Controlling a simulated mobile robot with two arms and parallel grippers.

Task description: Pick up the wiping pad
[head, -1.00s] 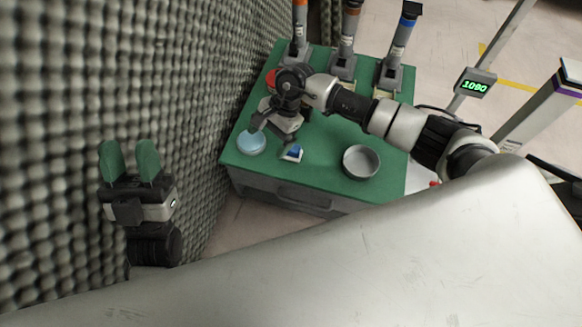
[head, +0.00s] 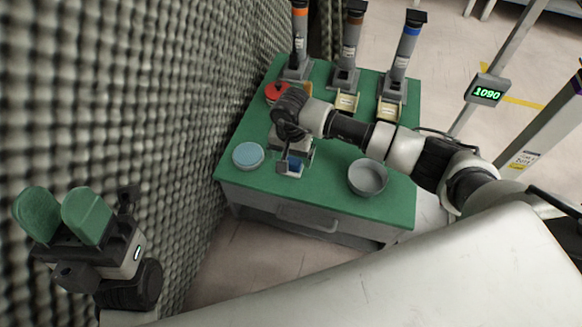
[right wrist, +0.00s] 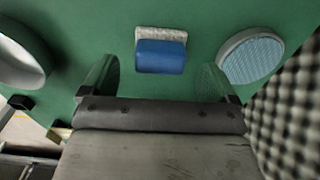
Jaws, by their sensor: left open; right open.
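The wiping pad (head: 293,164), a small white pad with a blue block on top, lies on the green table top (head: 330,180) near its front edge. In the right wrist view the pad (right wrist: 162,52) lies ahead of and between the two fingers, with green surface showing on both sides. My right gripper (right wrist: 157,80) is open and empty; in the head view it hangs over the pad and partly hides it. I see no contact between fingers and pad. My left gripper (head: 62,212) is open and empty, beside the foam wall at the left, away from the table.
A light blue disc (head: 248,155) lies left of the pad, and a grey round bowl (head: 367,178) stands to the right. A red round thing (head: 276,92) and several upright dispensers (head: 345,50) are farther back. The foam wall (head: 150,90) borders the table's left.

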